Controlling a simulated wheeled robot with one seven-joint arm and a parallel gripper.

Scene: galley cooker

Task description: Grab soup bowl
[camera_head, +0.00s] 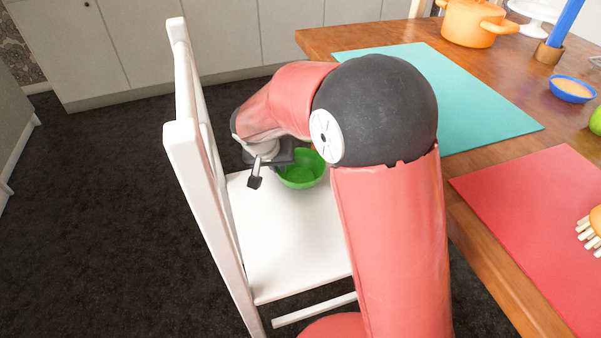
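A green bowl (301,172) stands upright on the white seat of a chair (283,245), near the back of the seat. Its inside looks empty. My gripper (266,172) hangs at the left side of the bowl, close to its rim. One dark finger shows clearly to the left of the bowl; the other is not clear, and I cannot tell whether the gripper touches the bowl. A small blue bowl (572,96) with orange contents sits on the wooden table at the right, away from my gripper.
The chair's tall white backrest (188,130) rises just left of my gripper. The wooden table (480,222) on the right carries a teal mat (470,95), a red mat (535,215), an orange pot (474,22) and a blue candle (566,20). Dark floor (95,200) is clear at left.

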